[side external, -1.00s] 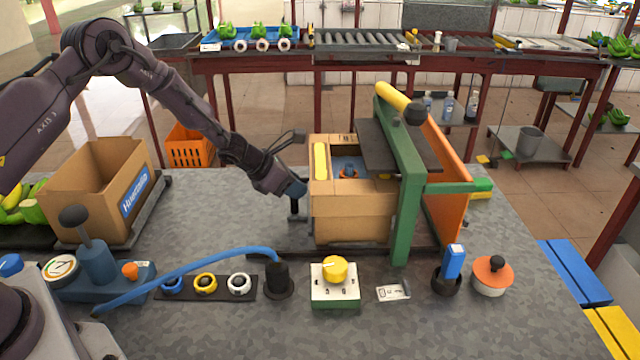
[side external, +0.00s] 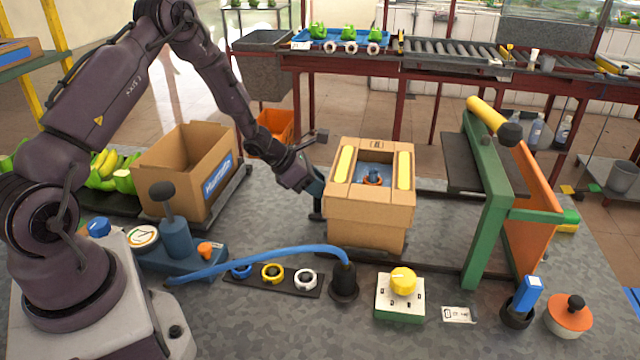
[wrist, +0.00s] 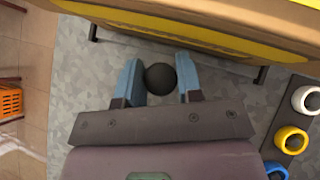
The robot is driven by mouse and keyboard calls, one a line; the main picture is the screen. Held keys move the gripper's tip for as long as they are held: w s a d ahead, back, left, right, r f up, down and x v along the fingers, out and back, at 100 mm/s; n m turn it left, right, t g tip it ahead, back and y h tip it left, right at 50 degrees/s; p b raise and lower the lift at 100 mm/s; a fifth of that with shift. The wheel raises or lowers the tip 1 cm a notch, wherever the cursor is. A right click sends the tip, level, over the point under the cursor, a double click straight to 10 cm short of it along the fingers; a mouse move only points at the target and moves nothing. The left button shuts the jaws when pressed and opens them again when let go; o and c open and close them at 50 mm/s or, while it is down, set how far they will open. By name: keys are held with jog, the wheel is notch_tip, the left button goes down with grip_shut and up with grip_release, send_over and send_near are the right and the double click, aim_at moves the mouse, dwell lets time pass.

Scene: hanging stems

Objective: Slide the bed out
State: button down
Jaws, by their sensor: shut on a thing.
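The bed (side external: 368,253) is a dark plate low on the bench, mostly hidden beneath an open cardboard box (side external: 368,225) that stands upright on it. The box has yellow strips along its top and a blue and orange thing inside. Bed and box stand to the left of the green press frame (side external: 487,215), with a gap between. My gripper (side external: 316,197) is at the box's left side. In the wrist view my gripper (wrist: 160,80) has its blue fingers on either side of a dark round knob (wrist: 161,79), shut on it.
A second cardboard box (side external: 185,170) stands left of my gripper. A blue hose (side external: 255,257), a ring rack (side external: 272,280) and a yellow-knobbed control box (side external: 400,298) lie along the front. Bare bench shows between the box and the frame.

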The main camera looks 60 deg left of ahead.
jog(key=shift+s+a, duration=0.2)
jog(key=c, duration=0.8)
grip_release()
jog(key=shift+w, duration=0.1)
jog(key=v, duration=1.3)
jog(key=shift+d, duration=0.1)
